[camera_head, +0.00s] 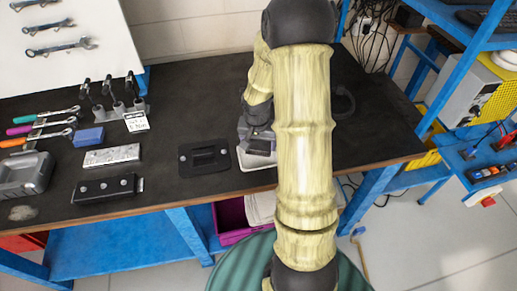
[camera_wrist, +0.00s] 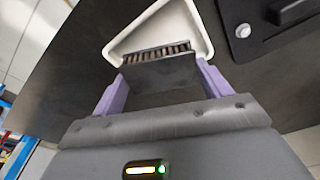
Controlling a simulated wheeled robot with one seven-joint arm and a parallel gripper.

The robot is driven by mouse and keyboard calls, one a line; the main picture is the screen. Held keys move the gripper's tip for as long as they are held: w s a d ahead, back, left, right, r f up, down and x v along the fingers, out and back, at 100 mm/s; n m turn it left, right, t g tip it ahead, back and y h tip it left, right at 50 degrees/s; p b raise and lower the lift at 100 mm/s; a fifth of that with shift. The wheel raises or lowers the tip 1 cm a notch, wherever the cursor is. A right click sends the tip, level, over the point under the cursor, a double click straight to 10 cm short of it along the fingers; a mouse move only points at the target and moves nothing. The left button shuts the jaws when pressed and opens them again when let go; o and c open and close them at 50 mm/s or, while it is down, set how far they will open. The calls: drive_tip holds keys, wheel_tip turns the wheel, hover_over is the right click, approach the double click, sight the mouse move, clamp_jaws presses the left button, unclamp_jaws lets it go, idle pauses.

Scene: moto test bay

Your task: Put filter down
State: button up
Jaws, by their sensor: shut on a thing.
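The filter (camera_wrist: 160,70) is a dark flat block with a ribbed, pleated edge. In the wrist view it sits between the two purple fingers of my gripper (camera_wrist: 160,88), which are shut on its sides. A white tray (camera_wrist: 193,14) lies directly beyond and under the filter in that view. I cannot tell whether the filter touches it. In the head view my gripper (camera_head: 258,148) is over the white tray (camera_head: 256,165) on the dark bench, partly hidden by my arm. The filter is hard to make out there.
A black plate with a slot (camera_head: 204,158) lies just left of the tray. The bench's front edge (camera_head: 150,208) is close. A blue shelf rack (camera_head: 440,75) stands right.

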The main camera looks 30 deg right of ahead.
sight(258, 146)
drive_tip(key=shift+f, duration=1.7)
drive_tip(key=shift+f, duration=0.1)
drive_tip(key=o, duration=1)
drive_tip(key=r, duration=0.4)
drive_tip(key=s+r, duration=0.1)
drive_tip(key=r, duration=0.3)
drive_tip(key=a+r, duration=0.1)
drive_tip(key=r, duration=0.3)
drive_tip(key=shift+s+a, duration=0.1)
drive_tip(key=shift+s, duration=0.05)
